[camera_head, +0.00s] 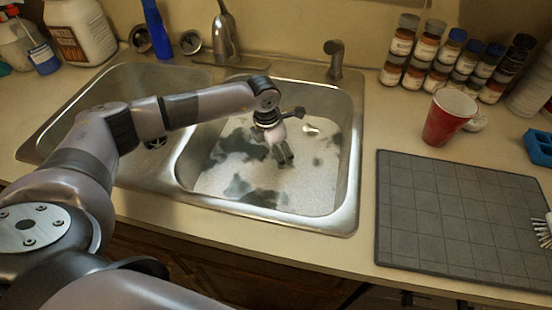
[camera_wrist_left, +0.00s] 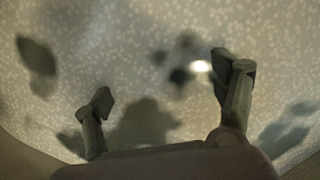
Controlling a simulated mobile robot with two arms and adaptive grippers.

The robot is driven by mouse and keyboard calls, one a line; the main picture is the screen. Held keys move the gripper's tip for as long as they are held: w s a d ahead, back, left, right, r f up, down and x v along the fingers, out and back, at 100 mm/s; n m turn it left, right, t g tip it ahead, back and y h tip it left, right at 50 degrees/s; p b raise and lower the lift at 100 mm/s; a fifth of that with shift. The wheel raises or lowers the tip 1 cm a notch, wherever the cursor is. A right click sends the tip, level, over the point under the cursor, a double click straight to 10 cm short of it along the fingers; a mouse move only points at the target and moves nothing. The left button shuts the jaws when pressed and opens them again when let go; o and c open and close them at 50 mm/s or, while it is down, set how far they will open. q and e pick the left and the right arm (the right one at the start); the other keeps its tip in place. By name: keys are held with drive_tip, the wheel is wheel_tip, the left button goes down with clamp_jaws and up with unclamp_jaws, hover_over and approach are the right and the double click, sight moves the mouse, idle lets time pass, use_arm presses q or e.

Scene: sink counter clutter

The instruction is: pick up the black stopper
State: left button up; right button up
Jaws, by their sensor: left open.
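My left gripper (camera_head: 284,159) points down inside the right basin (camera_head: 318,190) of the double sink. Its two fingers stand apart in the left wrist view (camera_wrist_left: 164,82), with only the speckled basin floor and dark blurred patches visible between and beyond them. I see nothing held. I cannot clearly make out a black stopper on the basin floor; the dark patches there look flat or blurred. A dark round piece (camera_head: 139,38) stands behind the left basin, and I cannot tell whether it is the stopper. My right gripper is not in view.
A faucet (camera_head: 225,35) and a small spout (camera_head: 334,60) stand behind the sink. A metallic round strainer (camera_head: 191,42) and a blue bottle (camera_head: 157,30) are at the back left. A red cup (camera_head: 448,117), several spice jars and a grey mat (camera_head: 455,215) are to the right.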

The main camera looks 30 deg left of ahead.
use_arm(q)
drive_tip(key=shift+w+f, duration=0.1)
drive_tip(key=shift+f, duration=0.7)
drive_tip(key=shift+c, duration=0.3)
drive_tip(key=c, duration=1.6)
